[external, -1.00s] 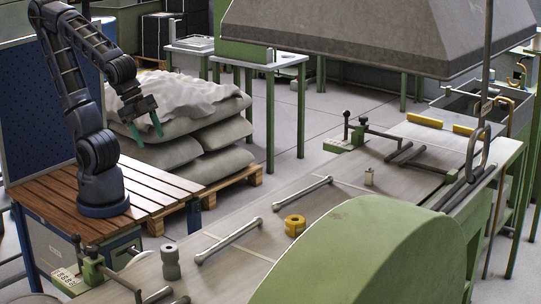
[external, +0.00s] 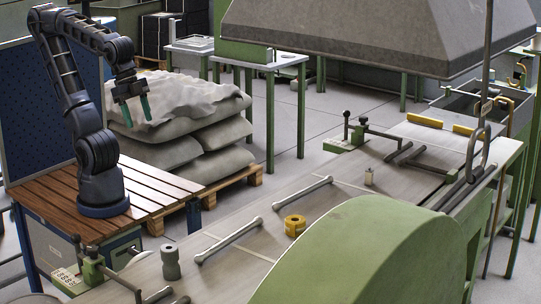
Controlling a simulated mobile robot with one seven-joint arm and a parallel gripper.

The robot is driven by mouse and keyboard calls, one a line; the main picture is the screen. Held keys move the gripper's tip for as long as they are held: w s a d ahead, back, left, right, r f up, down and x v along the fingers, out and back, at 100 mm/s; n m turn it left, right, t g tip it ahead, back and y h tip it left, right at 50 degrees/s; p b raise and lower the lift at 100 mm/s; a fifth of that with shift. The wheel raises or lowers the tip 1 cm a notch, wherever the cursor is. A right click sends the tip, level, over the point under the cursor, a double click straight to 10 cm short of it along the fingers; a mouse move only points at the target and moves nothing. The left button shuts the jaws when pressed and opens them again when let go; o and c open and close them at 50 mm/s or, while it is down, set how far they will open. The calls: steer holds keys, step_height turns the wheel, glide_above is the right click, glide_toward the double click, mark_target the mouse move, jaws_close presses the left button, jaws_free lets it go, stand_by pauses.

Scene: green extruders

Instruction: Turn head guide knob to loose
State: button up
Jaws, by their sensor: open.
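My gripper (external: 137,118) hangs in the air at the left, in front of the stacked sacks, with its two green fingers apart and pointing down. It is empty and touches nothing. A green clamp bracket (external: 94,268) with dark knobs and a rod stands at the near left end of the long bench. A similar green bracket (external: 350,138) with ball-ended handles stands at the far end. I cannot tell which knob is the head guide knob, nor its setting. My gripper is well above and behind the near bracket.
A green rounded cover (external: 360,255) blocks the front. A grey hood (external: 380,35) hangs above. Sacks (external: 185,110) are stacked behind the wooden slatted table.

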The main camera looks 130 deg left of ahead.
steer(key=w+d+r+m+g, duration=0.1)
steer(key=w+d+r+m, duration=0.15)
steer(key=w+d, duration=0.55)
steer(key=m+g, duration=0.3)
steer(key=m, duration=0.6)
glide_above(92, 248)
step_height(92, 248, down, 10)
step_height(92, 248, down, 10)
steer(key=shift+f, duration=0.15)
steer(key=c, duration=1)
